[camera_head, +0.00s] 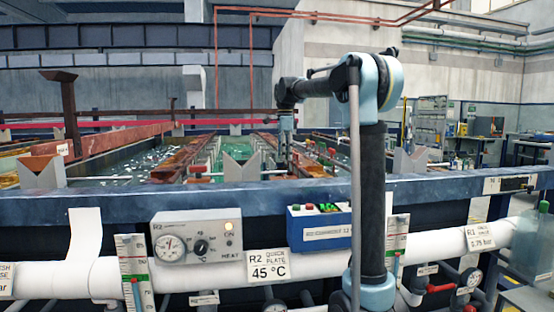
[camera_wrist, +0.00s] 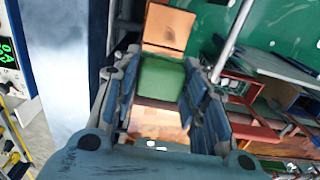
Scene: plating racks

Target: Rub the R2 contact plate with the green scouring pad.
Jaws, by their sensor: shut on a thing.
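The green scouring pad (camera_wrist: 160,80) is a small green block between my fingers in the wrist view. My gripper (camera_wrist: 163,68) is shut on it. A copper-coloured plate (camera_wrist: 168,27) shows beyond the pad, and a similar copper surface (camera_wrist: 158,122) shows on its near side; the pad hides the part between. I take this to be the contact plate, but no R2 mark is readable on it. I cannot tell whether pad and plate touch. In the head view my gripper (camera_head: 286,138) points down over the tank, too small there to show the pad.
The tank's blue front rim (camera_head: 120,208) runs across the head view. V-shaped grey supports (camera_head: 240,168) and copper-coloured bars (camera_head: 185,158) stand by the green liquid. An R2 heater box (camera_head: 197,237), a blue button box (camera_head: 318,236) and a white pipe (camera_head: 200,272) line the front.

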